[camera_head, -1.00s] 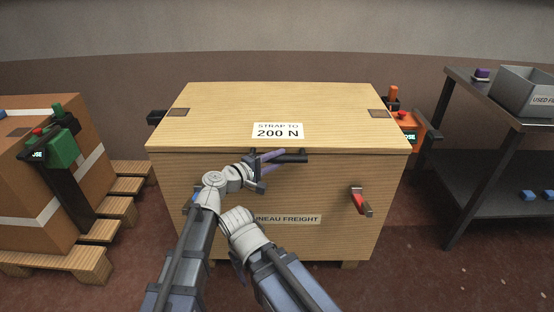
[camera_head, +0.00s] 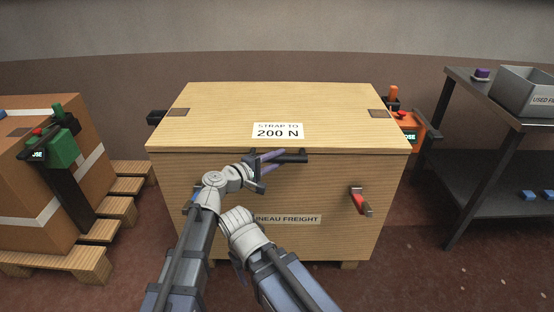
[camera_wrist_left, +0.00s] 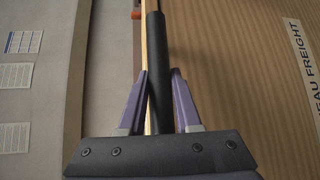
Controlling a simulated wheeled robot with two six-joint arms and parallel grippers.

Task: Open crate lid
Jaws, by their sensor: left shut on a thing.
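The wooden crate (camera_head: 285,190) stands in the middle of the head view. Its lid (camera_head: 235,108) lies flat and closed on top, with a label reading "STRAP TO 200 N". A dark bar handle (camera_head: 292,157) is at the lid's front edge. My left gripper (camera_head: 276,157) is at this handle. In the left wrist view the purple fingers (camera_wrist_left: 159,90) are on both sides of the black handle (camera_wrist_left: 156,60), shut on it. A red-tipped latch (camera_head: 361,201) shows on the crate's front right. My right gripper does not show.
A brown carton (camera_head: 60,190) with a green strapping tool (camera_head: 62,147) sits on a pallet (camera_head: 130,186) at left. An orange tool (camera_head: 412,128) is beside the crate's right side. A dark table (camera_head: 480,100) with a grey bin (camera_head: 515,92) stands at right.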

